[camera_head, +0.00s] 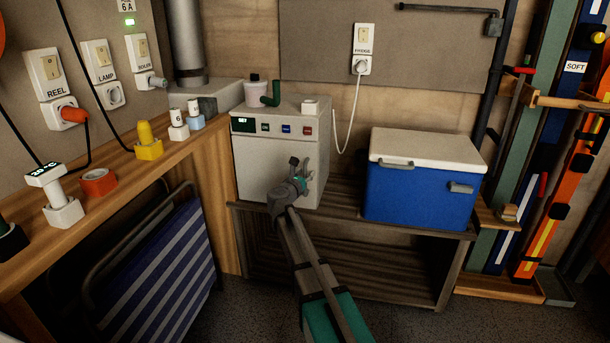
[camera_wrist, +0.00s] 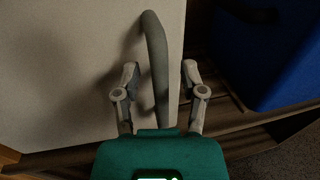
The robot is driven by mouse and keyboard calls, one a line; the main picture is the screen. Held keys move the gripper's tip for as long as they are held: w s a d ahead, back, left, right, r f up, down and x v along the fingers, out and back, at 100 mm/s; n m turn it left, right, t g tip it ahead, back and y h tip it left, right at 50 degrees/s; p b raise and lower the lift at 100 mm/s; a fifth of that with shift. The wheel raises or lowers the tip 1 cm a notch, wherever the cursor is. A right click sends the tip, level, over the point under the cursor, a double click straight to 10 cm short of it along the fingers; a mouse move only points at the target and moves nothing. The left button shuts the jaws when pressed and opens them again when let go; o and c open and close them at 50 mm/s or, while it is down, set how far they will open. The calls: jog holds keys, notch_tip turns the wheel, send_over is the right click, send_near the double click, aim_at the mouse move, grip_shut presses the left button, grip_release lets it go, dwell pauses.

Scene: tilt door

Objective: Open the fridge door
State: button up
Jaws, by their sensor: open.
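The fridge (camera_head: 262,165) is a small off-white box with a control strip on its upper front, standing on the left of a slatted wooden bench. Its door (camera_wrist: 75,75) is shut. A grey curved bar handle (camera_wrist: 157,55) runs along the door's right side in the wrist view. My gripper (camera_head: 298,176) is in front of the door's right part. In the wrist view my gripper (camera_wrist: 160,78) is open, one finger on each side of the handle. I cannot tell whether either finger touches it. In the head view my gripper and wrist hide most of the handle.
A blue cool box (camera_head: 418,196) with a white lid stands right of the fridge on the bench (camera_head: 345,216). A wooden counter (camera_head: 120,178) and a folded striped chair (camera_head: 165,255) are at left. Skis (camera_head: 565,150) stand at right. A cup and small items sit on the fridge.

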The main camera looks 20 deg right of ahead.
grip_shut()
jog(key=shift+s+d, duration=0.1)
jog(key=shift+s, duration=0.05)
